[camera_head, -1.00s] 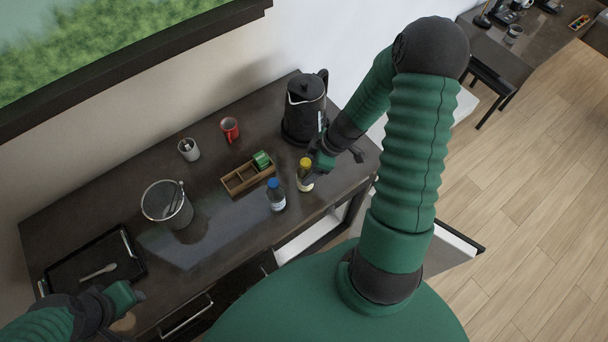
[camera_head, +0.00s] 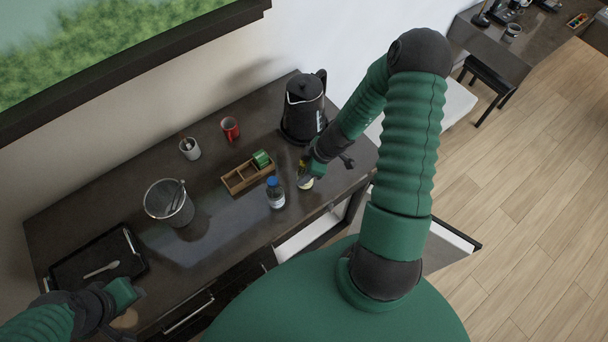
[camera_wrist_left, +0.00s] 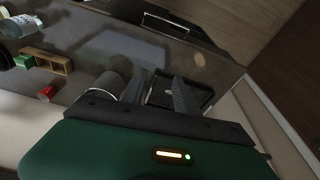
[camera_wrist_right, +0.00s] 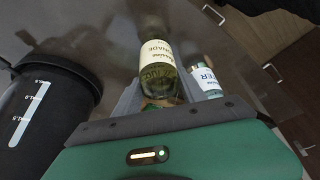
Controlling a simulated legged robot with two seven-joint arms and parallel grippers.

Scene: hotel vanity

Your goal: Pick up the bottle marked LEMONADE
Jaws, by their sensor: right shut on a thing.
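The LEMONADE bottle (camera_head: 305,183) stands on the dark vanity top near its front edge, with the kettle behind it. In the right wrist view, the bottle (camera_wrist_right: 157,60) is clear with yellowish contents and a pale label whose visible letters end in "NADE". My right gripper (camera_head: 307,172) is shut on the bottle, with a finger on each side in its wrist view. In the head view the gripper covers the bottle's top. My left gripper (camera_head: 138,293) is over the front left of the vanity; its fingers (camera_wrist_left: 158,88) are apart and empty.
A blue-capped water bottle (camera_head: 276,196) stands just left of the LEMONADE bottle. A black kettle (camera_head: 303,108), a wooden divided box (camera_head: 240,180), a red mug (camera_head: 230,129), a white cup (camera_head: 190,149), an ice bucket (camera_head: 170,205) and a black tray (camera_head: 70,275) are also on the vanity.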

